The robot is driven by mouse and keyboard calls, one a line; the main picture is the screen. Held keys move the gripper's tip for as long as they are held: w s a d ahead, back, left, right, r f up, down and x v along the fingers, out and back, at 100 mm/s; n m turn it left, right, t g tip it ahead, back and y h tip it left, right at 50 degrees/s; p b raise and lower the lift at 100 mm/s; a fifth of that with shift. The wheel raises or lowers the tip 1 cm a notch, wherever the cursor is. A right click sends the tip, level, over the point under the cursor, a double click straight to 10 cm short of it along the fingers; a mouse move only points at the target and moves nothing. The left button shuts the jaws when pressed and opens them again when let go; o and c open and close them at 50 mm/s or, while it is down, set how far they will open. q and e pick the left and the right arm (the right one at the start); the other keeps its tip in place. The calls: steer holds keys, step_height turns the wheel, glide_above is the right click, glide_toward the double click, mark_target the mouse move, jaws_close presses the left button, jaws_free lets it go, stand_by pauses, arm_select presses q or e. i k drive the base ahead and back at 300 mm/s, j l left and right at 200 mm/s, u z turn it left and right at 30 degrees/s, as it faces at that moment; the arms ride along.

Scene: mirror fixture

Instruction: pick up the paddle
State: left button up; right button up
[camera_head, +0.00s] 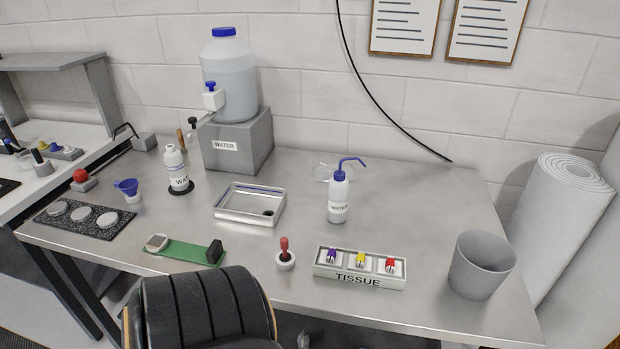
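I cannot tell for certain which thing is the paddle. A flat green piece (185,251) lies near the table's front edge, with a pale round-cornered part (157,243) at its left end and a black block (215,251) at its right end. To its right, a small red-handled tool (284,246) stands upright in a round white base (285,262). Neither of my grippers shows clearly in the head view, and nothing is seen touching these things.
A black chair back (205,310) stands before the front edge. The metal table (440,232) also bears a tissue box (359,269), grey bin (480,265), metal tray (249,204), wash bottle (339,195), white bottle (176,168), dark mat (82,219) and water jug (229,75).

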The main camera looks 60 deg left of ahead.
mark_target(159, 243)
steer(key=u, duration=2.9)
